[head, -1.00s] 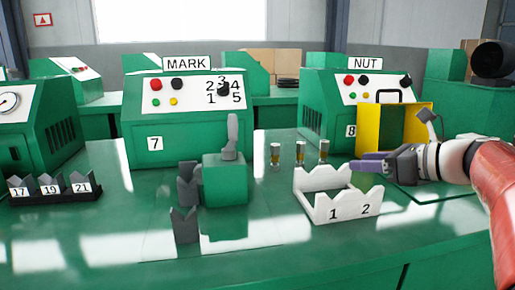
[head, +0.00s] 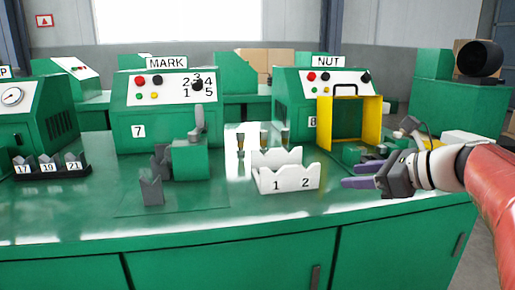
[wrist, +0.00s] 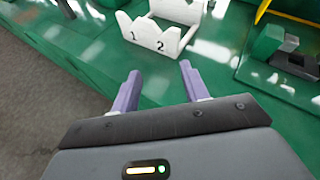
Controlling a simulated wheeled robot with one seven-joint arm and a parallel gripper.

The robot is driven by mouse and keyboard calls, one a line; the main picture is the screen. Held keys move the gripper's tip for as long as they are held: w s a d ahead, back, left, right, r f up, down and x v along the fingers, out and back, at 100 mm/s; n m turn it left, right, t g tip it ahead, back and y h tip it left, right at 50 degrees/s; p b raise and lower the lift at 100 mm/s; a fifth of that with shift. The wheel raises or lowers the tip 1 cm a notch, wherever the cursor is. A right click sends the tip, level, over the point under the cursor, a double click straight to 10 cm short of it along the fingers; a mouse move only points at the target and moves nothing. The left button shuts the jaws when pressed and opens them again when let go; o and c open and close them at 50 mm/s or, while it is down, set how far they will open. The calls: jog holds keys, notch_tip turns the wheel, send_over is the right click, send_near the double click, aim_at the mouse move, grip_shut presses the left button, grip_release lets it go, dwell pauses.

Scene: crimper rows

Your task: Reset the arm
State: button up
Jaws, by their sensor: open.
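My gripper (head: 366,174) is at the right of the head view, at the end of my red and white arm. It is open, with nothing between its purple fingers; the wrist view shows both fingers (wrist: 158,88) apart over the green bench. A white notched holder marked 1 and 2 (head: 288,180) stands on the bench to the left of my gripper. It also shows ahead of the fingers in the wrist view (wrist: 160,42), apart from them.
The green bench (head: 230,226) carries the MARK machine (head: 150,112), the NUT machine (head: 290,100) and a yellow frame (head: 373,118). Several small brass-coloured pieces stand behind the white holder. A dark rack marked 17, 19, 21 (head: 50,172) is at the left. The front bench strip is clear.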

jog(key=s+a+f+n+g+h, duration=0.4)
jog(key=s+a+f+n, duration=0.3)
jog(key=s+f+n, duration=0.4)
jog(key=s+d+f+n+h, duration=0.1)
jog(key=s+f+n+h, duration=0.4)
jog(key=n, duration=0.9)
jog(key=s+f, duration=0.3)
jog(key=s, duration=0.2)
